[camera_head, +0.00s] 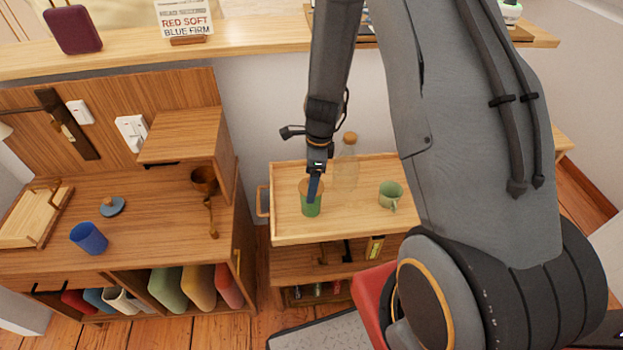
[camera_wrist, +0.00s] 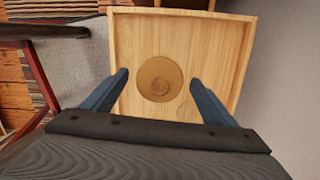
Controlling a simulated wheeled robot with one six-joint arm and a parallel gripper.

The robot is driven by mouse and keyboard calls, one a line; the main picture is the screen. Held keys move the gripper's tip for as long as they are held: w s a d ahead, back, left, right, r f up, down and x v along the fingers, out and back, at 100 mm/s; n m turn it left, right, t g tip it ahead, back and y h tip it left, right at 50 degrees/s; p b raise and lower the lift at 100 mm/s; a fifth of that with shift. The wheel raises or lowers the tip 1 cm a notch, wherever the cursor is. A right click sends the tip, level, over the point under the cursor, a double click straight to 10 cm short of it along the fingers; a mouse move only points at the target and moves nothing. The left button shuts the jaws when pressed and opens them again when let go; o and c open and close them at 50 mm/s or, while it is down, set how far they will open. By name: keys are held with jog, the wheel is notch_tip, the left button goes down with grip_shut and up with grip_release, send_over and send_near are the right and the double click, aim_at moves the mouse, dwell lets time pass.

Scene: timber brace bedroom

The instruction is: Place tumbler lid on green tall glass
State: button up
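A green tall glass (camera_head: 311,209) stands upright on the wooden cart's tray top. A round tan wooden lid with a small knob shows at its top, partly behind my gripper in the head view; it also shows as a lid (camera_wrist: 159,79) in the wrist view, where the glass beneath is hidden. The lid looks level on the glass, but I cannot tell how it is seated. My gripper (camera_head: 314,186) points down at the lid. In the wrist view my gripper (camera_wrist: 158,77) is open, its blue fingers apart on either side of the lid, with visible gaps.
A green mug (camera_head: 391,195) and a clear corked bottle (camera_head: 347,165) share the tray (camera_head: 350,224). On the desk (camera_head: 150,230) at left are a blue cup (camera_head: 89,238), a blue lid-like disc (camera_head: 112,206) and a brown cup (camera_head: 204,180). The tray's front right is clear.

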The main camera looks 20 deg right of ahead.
notch_tip(320, 180, up, 12)
jog(key=d+f+b, duration=0.1)
jog(key=s+r+n, duration=0.4)
jog(key=s+n, duration=0.3)
jog(key=n, duration=0.3)
jog(key=s+r+n+h, duration=0.1)
jog(key=s+r+n, duration=0.4)
jog(key=s+n, duration=0.3)
jog(key=shift+a+r+n+t, duration=0.15)
jog(key=shift+a+n+t, duration=0.2)
jog(key=shift+n, duration=1.35)
jog(key=shift+a, duration=0.1)
